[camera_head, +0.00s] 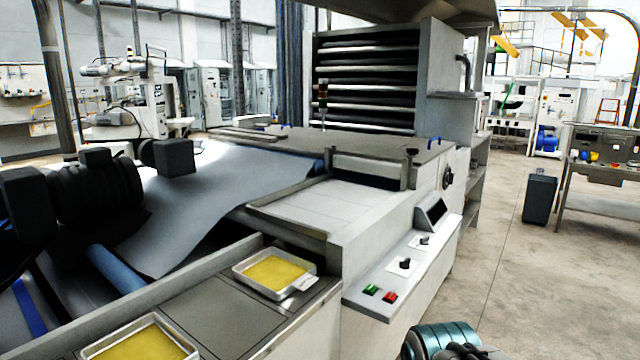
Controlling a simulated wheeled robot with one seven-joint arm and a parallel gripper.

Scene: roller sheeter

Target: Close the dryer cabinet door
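The dryer cabinet (365,84) stands at the back centre, behind the long sheeter bench. Its front is open and shows several stacked dark shelves with pale edges. A plain grey upright panel (438,75) stands at the right of the shelves, at an angle to them. A dark curved handle (464,72) is at its right side. I take this panel for the door, but cannot be sure from here. My gripper's fingers do not show. A teal ribbed part with dark pieces at the bottom edge, right of centre, may belong to my arm, well short of the cabinet.
The sheeter bench (325,208) fills the middle, with a control panel (405,262) on its right side. Yellow-filled trays (274,273) sit at its near end. A dark bin (540,198) and a worktable (603,205) stand right. The floor (520,275) between is clear.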

